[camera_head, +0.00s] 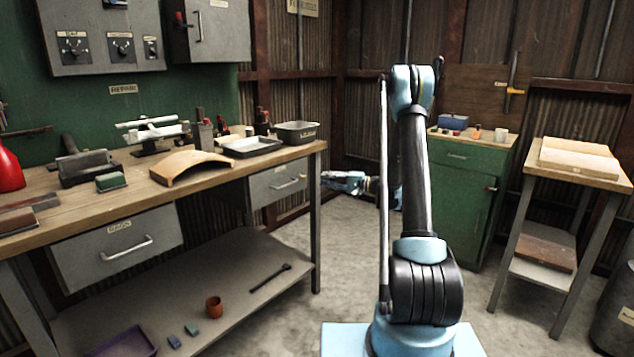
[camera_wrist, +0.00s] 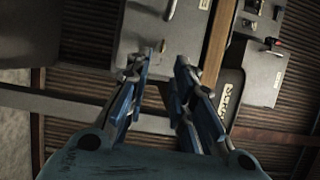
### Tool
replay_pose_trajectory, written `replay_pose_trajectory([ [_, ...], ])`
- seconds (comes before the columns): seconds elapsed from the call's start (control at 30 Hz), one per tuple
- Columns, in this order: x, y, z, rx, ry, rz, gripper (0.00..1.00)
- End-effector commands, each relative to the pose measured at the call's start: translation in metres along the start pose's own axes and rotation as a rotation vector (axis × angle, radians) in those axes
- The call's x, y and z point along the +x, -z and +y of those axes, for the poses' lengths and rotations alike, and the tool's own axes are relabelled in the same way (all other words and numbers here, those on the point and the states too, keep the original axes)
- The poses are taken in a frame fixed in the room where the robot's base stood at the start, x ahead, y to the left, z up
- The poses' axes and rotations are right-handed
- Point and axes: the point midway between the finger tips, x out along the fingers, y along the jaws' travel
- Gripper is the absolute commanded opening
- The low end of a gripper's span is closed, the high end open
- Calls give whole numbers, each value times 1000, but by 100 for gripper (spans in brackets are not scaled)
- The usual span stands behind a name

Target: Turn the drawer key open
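My gripper (camera_head: 330,179) is beside the right end of the workbench in the head view, close to the grey drawer (camera_head: 262,188) with its bar handle (camera_head: 289,184). In the wrist view my gripper (camera_wrist: 165,62) has its two blue fingers apart, with nothing visible between them. The same drawer's grey front (camera_wrist: 150,28) appears beyond the fingertips, with part of its handle (camera_wrist: 172,8) at the top edge. The fingertips cover part of the drawer front, and I see no clear contact.
The wooden benchtop (camera_head: 225,166) is just above the drawer and carries a dark tray (camera_head: 297,132) near its right corner. A second grey drawer (camera_head: 118,248) is at the left. A green cabinet (camera_head: 455,195) stands behind my arm. The floor between them is clear.

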Motion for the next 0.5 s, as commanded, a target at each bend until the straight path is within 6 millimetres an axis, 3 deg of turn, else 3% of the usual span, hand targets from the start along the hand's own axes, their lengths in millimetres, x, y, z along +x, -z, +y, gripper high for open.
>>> replay_pose_trajectory([
  [0.2, -28, 1, 0, 0, 0, 1, 22],
  [0.5, -36, 0, 1, 0, 0, 0, 22],
])
